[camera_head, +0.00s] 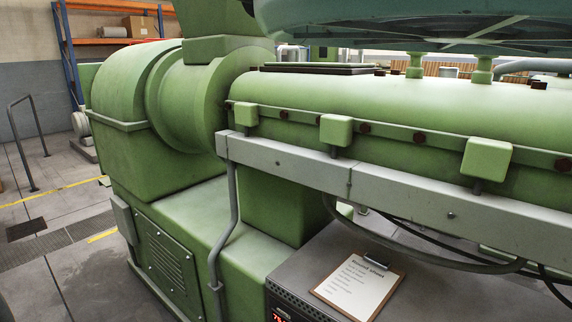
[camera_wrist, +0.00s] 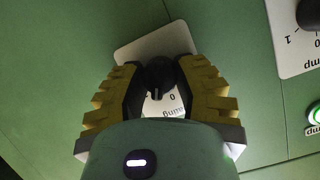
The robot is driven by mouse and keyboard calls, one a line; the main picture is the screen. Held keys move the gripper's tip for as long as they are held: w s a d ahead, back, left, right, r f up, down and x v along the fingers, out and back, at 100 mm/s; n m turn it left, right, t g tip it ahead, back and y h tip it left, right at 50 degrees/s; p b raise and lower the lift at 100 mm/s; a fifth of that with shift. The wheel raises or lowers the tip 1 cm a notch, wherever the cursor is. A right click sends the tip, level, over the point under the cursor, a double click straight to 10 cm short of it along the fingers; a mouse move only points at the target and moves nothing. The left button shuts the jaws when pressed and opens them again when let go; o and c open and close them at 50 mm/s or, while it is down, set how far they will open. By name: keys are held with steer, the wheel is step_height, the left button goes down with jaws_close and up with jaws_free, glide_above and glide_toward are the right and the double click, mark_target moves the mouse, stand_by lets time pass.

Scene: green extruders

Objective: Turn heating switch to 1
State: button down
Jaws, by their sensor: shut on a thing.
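In the wrist view, a black rotary knob (camera_wrist: 160,76) sits on a white label plate (camera_wrist: 143,55) on a green panel. My gripper (camera_wrist: 158,80) is around the knob, its two dark-padded yellow fingers closed on the knob's sides. A "0" and part of a word show on the plate below the knob. My gripper hides much of the plate, so I cannot tell which mark the knob points to. The head view shows neither the knob nor my gripper.
A second white plate (camera_wrist: 292,50) with a black knob (camera_wrist: 309,14) is at the upper right of the wrist view, with a green-lit button (camera_wrist: 314,117) below it. The head view shows a large green extruder (camera_head: 400,110) and a clipboard (camera_head: 358,283) on a grey cabinet.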

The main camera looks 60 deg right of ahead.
steer(key=m+g+y, duration=0.1)
steer(key=m+g, duration=0.2)
steer(key=m, duration=0.1)
steer(key=shift+w+f, duration=0.1)
stand_by(0.3)
steer(key=shift+m, duration=0.3)
steer(key=c, duration=0.6)
jaws_free()
steer(key=v, duration=1.2)
